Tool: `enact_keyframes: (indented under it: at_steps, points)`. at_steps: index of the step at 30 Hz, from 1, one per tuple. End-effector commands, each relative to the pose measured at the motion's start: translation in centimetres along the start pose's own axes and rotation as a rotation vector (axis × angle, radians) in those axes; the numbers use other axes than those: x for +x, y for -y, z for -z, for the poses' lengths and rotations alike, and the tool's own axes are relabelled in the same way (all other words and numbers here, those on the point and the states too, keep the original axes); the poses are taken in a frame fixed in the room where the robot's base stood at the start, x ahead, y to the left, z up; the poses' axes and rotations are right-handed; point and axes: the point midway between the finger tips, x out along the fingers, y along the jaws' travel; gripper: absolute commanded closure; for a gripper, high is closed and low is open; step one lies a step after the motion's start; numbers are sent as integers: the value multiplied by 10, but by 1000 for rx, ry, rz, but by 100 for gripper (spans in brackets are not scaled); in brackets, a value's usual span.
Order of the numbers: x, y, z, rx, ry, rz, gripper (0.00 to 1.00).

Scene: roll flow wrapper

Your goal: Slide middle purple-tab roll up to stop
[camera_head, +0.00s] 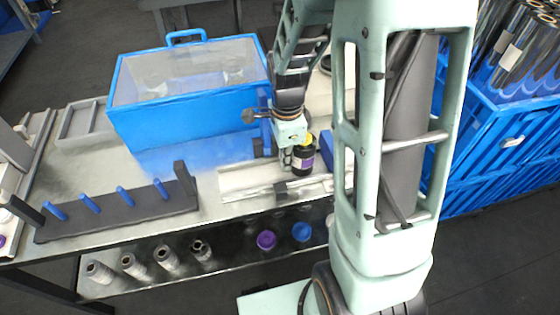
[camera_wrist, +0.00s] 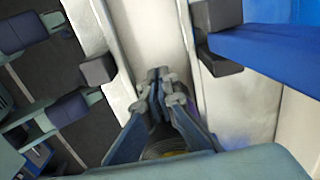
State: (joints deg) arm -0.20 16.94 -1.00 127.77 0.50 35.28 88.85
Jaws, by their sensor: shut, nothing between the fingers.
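The roll (camera_head: 303,160) is dark with a purple band and a yellow top, and it stands upright on the bench top beside a pale channel (camera_head: 240,185). My gripper (camera_head: 287,165) is just left of the roll in the head view and hides part of it. In the wrist view my gripper (camera_wrist: 160,78) has its fingertips together with nothing between them. A bit of purple (camera_wrist: 178,97) shows just right of the fingertips, and the roll is mostly hidden behind the fingers. I cannot tell whether the fingers touch it.
Dark blocks (camera_head: 281,188) (camera_wrist: 98,69) edge the channel. A blue part (camera_wrist: 265,57) lies close on the right in the wrist view. A blue clear-topped box (camera_head: 190,105) stands behind, and a rack of blue pegs (camera_head: 118,212) at left. Several rolls (camera_head: 166,258) stand on the lower shelf.

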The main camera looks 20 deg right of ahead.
Motion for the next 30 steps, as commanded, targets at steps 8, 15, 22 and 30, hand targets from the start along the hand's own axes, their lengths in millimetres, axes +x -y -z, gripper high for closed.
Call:
enact_keyframes:
  at_steps: [8, 15, 22, 30]
  points:
    - [0, 0, 3, 2, 0, 0, 100]
    - [0, 0, 32, 2, -1, -1, 100]
    - [0, 0, 32, -1, 0, -1, 100]
    - [0, 0, 32, -1, 0, -1, 100]
